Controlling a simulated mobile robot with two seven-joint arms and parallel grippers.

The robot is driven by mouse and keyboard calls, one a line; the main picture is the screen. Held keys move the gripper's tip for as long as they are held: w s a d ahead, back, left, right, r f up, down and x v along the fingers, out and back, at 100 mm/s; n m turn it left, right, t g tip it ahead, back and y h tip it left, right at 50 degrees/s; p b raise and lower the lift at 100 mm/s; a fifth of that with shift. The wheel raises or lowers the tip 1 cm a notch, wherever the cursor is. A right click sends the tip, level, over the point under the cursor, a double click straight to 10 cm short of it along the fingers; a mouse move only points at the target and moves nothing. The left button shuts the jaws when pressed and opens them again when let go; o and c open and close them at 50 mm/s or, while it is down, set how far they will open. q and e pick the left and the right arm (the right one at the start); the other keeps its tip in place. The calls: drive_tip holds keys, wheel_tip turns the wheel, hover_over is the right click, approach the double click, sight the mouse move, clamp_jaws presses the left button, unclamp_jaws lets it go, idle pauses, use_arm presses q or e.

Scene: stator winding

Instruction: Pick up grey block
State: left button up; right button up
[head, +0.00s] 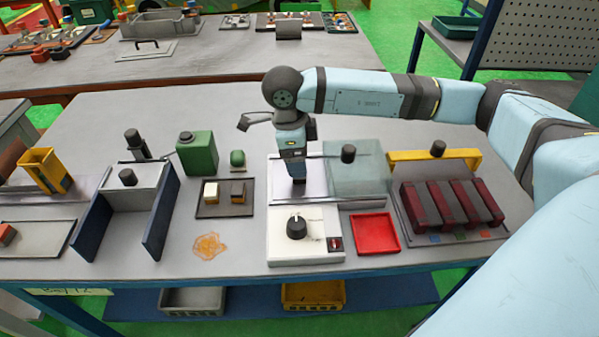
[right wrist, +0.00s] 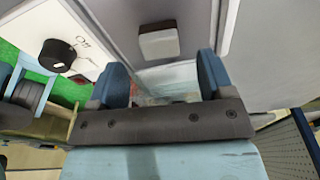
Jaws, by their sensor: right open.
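My right gripper (head: 298,182) points down, low over a pale metal plate (head: 283,195) near the middle of the table. In the right wrist view its blue fingers (right wrist: 162,82) stand apart and nothing is between them. A pale grey block-like piece with a dark side (right wrist: 158,42) shows just beyond the fingertips, apart from them. Two small blocks sit on a dark tray (head: 207,212), left of the gripper: a pale-faced one (head: 210,193) and a gold and dark one (head: 237,191). My left gripper is not visible.
A white box with a black knob (head: 296,228) stands in front of the gripper. A clear cover with a dark knob (head: 348,153) is right of it. A red tray (head: 376,235), dark red blocks (head: 450,203) and a green canister (head: 197,154) stand nearby.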

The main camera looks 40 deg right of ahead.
drive_tip(key=f, duration=0.4)
drive_tip(key=shift+s+d+f, duration=0.1)
drive_tip(key=shift+d+f, duration=0.05)
drive_tip(key=shift+d, duration=0.05)
drive_tip(key=c, duration=1)
drive_tip(key=shift+r, duration=0.2)
